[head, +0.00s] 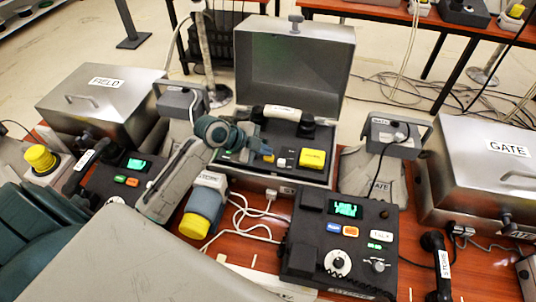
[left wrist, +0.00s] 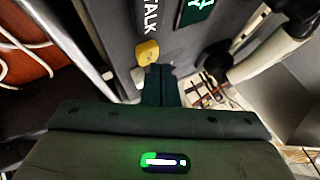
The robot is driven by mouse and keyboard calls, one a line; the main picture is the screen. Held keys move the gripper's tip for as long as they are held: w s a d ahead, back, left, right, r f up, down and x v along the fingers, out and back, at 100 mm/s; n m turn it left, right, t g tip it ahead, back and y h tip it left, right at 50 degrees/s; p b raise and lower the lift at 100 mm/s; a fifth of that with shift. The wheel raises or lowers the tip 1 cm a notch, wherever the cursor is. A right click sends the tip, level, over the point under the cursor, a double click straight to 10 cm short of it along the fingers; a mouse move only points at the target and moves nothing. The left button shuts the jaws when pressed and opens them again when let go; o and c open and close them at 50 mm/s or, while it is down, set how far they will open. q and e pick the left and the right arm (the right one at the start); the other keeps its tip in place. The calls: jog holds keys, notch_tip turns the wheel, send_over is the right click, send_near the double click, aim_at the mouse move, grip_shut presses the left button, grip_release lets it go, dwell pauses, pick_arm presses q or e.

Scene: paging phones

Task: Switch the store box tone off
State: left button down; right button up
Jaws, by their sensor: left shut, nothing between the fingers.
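The open metal box (head: 285,192) stands at the middle of the table with its lid (head: 295,70) up. I take it for the store box, but cannot read its front label. Inside is a dark phone panel with a handset (head: 283,112), a yellow block (head: 312,158) and a small orange-yellow knob (head: 267,158). My left gripper (head: 243,142) reaches in at the panel's left side. In the left wrist view its shut, empty fingers (left wrist: 161,82) are close to a yellow knob (left wrist: 147,52) beside the word TALK; contact is unclear. A green screen (left wrist: 195,10) is above. My right gripper is out of view.
A closed FIELD box (head: 100,100) is at left and a closed GATE box (head: 490,170) at right. A desk phone (head: 340,245) with a lit screen sits in front.

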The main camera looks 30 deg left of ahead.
aim_at(265, 158)
pick_arm(q)
jog(key=shift+r+p, duration=0.55)
jog(key=shift+r, duration=0.1)
notch_tip(265, 158, up, 5)
jog(key=p, duration=0.3)
jog(key=shift+f+p, duration=0.15)
jog(key=shift+p, duration=0.2)
